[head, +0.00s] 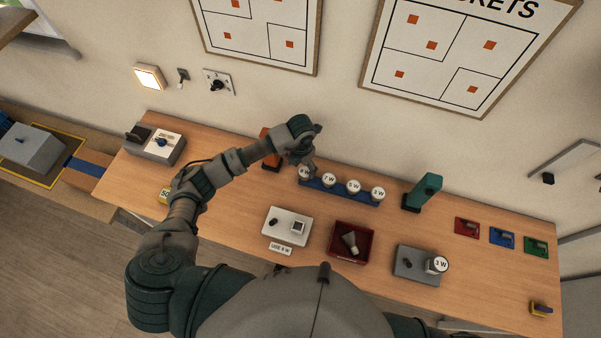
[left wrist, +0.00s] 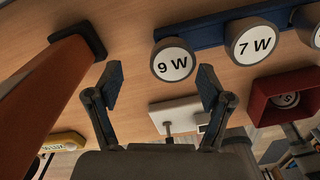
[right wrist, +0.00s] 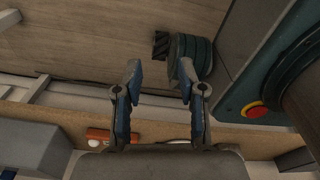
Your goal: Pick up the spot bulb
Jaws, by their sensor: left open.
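A grey-white, cone-shaped bulb (head: 350,241), which looks like the spot bulb, lies in the dark red bin (head: 335,250) on the bench. In the left wrist view, a round, marked face (left wrist: 287,100) shows inside the red bin (left wrist: 261,97) at right. My left gripper (head: 310,164) is open and empty, over the back of the bench by the left end of the blue bulb rack (head: 340,192). In the left wrist view its fingers (left wrist: 162,82) stand apart below the 9 W bulb (left wrist: 172,62). My right gripper (right wrist: 160,80) is open and empty, away from the bin.
The rack holds several round-topped bulbs, including the 7 W (head: 328,179). An orange object (head: 269,150) stands left of my left gripper, a green one (head: 425,190) right of the rack. A white switch plate (head: 286,226) and a grey block (head: 415,265) flank the bin.

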